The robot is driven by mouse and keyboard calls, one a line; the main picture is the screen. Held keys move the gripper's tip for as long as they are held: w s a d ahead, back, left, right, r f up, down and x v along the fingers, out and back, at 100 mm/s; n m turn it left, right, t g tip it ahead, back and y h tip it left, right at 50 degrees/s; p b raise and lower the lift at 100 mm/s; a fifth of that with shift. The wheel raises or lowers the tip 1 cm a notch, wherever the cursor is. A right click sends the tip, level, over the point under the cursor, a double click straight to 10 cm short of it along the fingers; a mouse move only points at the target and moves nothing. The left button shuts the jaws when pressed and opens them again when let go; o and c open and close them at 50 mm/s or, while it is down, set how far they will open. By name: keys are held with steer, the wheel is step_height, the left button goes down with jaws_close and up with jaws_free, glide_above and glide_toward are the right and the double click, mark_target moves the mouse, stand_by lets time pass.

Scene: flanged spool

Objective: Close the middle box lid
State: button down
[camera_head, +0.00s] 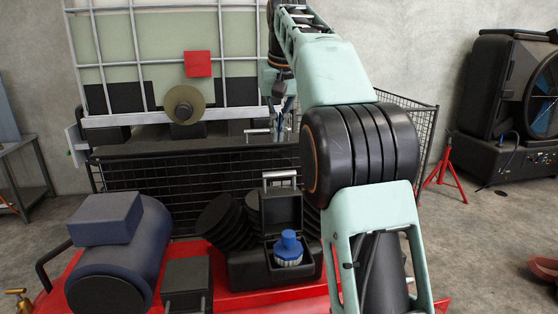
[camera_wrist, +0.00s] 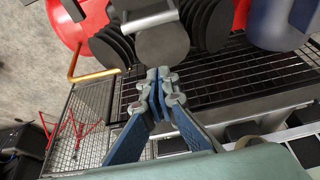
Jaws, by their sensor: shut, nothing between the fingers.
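A small black box (camera_head: 312,262) sits on the red surface near the front centre of the head view. Its lid (camera_head: 282,207) stands open, upright at the back, with a metal handle along its top edge. A blue knob-like part (camera_head: 289,245) with a pale ribbed base sits in the box opening. My gripper (camera_head: 281,112) is up and behind the box, above the wire basket, and partly hidden by my arm. In the wrist view my gripper (camera_wrist: 158,78) has its fingertips together with nothing between them. It is apart from the lid.
Another black box (camera_head: 187,280) stands left of the open one, beside a dark blue motor (camera_head: 120,245). Ribbed black parts (camera_head: 225,225) lie behind. A wire basket (camera_head: 150,180) and caged tank (camera_head: 165,60) stand farther back. A red stand (camera_head: 446,175) is at right.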

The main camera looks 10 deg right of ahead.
steer(key=f, duration=0.2)
steer(key=f+b, duration=0.1)
steer(key=f, duration=0.2)
steer(key=s+f, duration=0.1)
steer(key=f, duration=0.2)
steer(key=shift+b, duration=0.35)
steer(key=shift+s+r, duration=0.1)
